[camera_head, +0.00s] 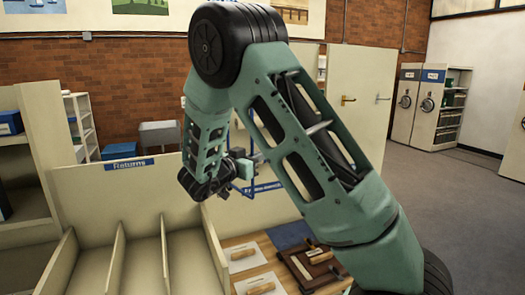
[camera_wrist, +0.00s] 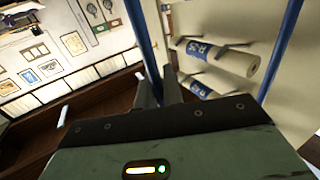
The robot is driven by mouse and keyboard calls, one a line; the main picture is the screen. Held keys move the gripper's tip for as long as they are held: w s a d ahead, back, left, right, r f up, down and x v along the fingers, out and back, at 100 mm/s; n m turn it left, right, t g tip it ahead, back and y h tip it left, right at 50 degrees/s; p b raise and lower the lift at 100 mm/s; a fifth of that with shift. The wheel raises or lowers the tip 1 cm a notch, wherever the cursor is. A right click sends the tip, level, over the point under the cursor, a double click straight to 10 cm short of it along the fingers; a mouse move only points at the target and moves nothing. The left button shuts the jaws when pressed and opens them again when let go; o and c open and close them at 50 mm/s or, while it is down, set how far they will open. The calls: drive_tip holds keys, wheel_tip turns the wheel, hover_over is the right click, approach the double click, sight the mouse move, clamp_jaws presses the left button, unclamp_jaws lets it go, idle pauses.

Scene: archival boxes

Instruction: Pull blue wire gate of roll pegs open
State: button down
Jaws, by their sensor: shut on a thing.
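The blue wire gate (camera_head: 252,187) shows in the head view beyond my forearm, partly hidden by my arm. In the wrist view one blue upright bar of the gate (camera_wrist: 140,35) runs down between my fingers, and another blue bar (camera_wrist: 284,48) stands to the right. My gripper (camera_wrist: 158,88) is shut on the left bar; in the head view it (camera_head: 258,160) is small and partly covered. Pale rolls with blue labels (camera_wrist: 222,60) sit on pegs against a cream panel, between the two bars in the wrist view.
A cream Returns unit with dividers (camera_head: 120,215) stands at the front left. A wooden surface (camera_head: 262,250) with paper sheets, wooden-handled tools and a brown book-like item (camera_head: 312,268) lies below my arm. Grey floor (camera_head: 455,215) is open at the right.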

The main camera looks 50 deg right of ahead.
drive_tip(key=shift+w+a+m+g, duration=0.25)
drive_tip(key=shift+a+m+g, duration=0.15)
drive_tip(key=shift+a+g, duration=0.4)
drive_tip(key=shift+w+a+m+g, duration=0.2)
drive_tip(key=shift+a+m+g, duration=0.25)
drive_tip(key=shift+a, duration=0.6)
drive_tip(key=shift+w+a+m+g, duration=0.3)
drive_tip(key=shift+a+g, duration=0.35)
drive_tip(key=shift+a, duration=0.3)
drive_tip(key=c, duration=1.7)
unclamp_jaws()
drive_tip(key=shift+s+a, duration=0.1)
drive_tip(key=shift+o, duration=0.9)
drive_tip(key=shift+s+a, duration=0.1)
